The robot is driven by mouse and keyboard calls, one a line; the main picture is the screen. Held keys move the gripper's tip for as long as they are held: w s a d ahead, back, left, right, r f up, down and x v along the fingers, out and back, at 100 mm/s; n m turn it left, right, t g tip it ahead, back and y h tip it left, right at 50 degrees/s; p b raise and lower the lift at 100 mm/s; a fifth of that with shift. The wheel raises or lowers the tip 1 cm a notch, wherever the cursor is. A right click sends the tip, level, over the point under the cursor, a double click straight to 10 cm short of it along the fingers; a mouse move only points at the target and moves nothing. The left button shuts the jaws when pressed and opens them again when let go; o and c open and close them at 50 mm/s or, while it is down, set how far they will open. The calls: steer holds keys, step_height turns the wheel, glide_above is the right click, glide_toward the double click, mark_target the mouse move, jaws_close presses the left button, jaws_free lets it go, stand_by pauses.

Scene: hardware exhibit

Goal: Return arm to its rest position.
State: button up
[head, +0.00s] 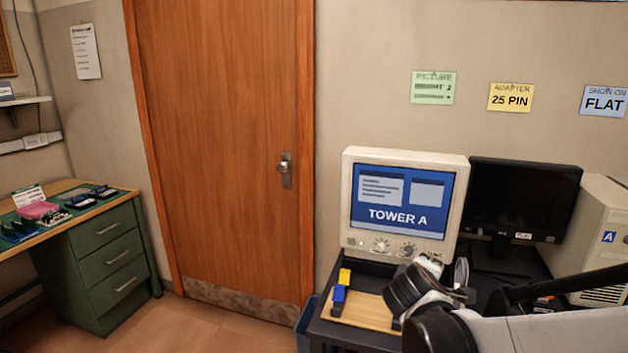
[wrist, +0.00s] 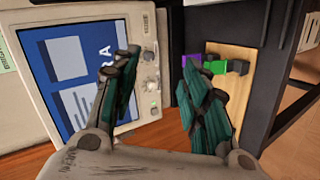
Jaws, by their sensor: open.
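My arm (head: 500,325) reaches in from the lower right in the head view and bends in front of the black desk, below the beige monitor. In the wrist view my gripper (wrist: 158,62) is open, with its two dark green padded fingers wide apart and nothing between them. The fingers are in front of the beige monitor (wrist: 149,50) on the left and a wooden board (wrist: 236,58) on the right. In the head view the arm hides the right part of that board (head: 350,314) and some of the desk; the fingertips are hard to make out there.
Yellow (head: 344,275) and blue (head: 339,294) blocks stand on the board; purple, green (wrist: 214,67) and black ones show in the wrist view. The monitor (head: 452,240) reads TOWER A. A dark flat screen (head: 521,196) and beige tower (head: 597,235) stand right. Floor before the door (head: 225,140) is clear.

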steer(key=s+a+m+g+y, duration=0.2)
steer(key=s+m, duration=0.3)
steer(key=s, duration=0.6)
steer(key=s+a+m+g+y, duration=0.1)
steer(key=s+m, duration=0.4)
steer(key=s, duration=0.7)
steer(key=a+y, duration=0.1)
steer(key=y, duration=0.1)
steer(key=shift+s+a+f+g+y, duration=0.2)
steer(key=shift+s+f+g+y, duration=0.1)
steer(key=shift+g, duration=0.1)
